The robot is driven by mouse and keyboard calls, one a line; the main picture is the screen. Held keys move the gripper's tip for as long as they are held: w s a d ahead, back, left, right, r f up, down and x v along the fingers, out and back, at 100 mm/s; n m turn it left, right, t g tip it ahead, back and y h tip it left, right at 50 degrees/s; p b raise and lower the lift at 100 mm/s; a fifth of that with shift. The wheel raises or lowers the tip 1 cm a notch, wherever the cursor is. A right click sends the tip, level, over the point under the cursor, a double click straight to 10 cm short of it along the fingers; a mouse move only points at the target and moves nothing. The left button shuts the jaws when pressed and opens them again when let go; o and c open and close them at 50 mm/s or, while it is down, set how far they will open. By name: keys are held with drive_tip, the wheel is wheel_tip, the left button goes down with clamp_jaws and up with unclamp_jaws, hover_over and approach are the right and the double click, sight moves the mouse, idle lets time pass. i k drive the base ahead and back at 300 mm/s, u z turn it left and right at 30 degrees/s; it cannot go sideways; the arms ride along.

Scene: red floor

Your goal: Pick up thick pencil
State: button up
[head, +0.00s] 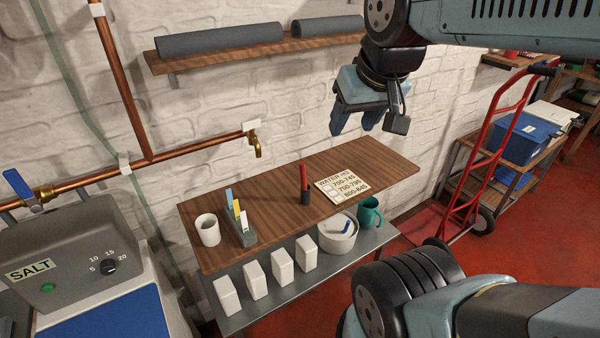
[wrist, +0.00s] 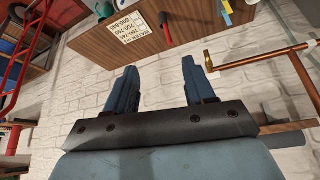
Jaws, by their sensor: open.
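A thick red pencil (head: 304,177) stands upright on the wooden table top (head: 270,190), its lower end in a small black holder (head: 305,197). It also shows near the top edge of the wrist view (wrist: 164,19), where its upper end is in sight. My gripper (head: 356,124) is open and empty, with blue fingers pointing down, above and to the right of the pencil in the head view. In the wrist view my gripper's fingers (wrist: 158,75) are spread wide with only brick wall between them. Nothing touches the pencil.
A sign card (head: 342,190) lies right of the pencil. A grey holder with coloured items (head: 243,234) and a white cup (head: 208,230) stand left. The lower shelf (head: 370,240) bears white blocks, a white bowl and a green mug (head: 369,213). A brass tap (head: 256,146) juts from the wall.

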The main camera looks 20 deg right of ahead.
sight(302, 165)
drive_tip(key=z, duration=1.4)
drive_tip(key=k, duration=2.15)
drive_tip(key=u, duration=0.75)
drive_tip(key=i, duration=1)
drive_tip(key=z, duration=0.05)
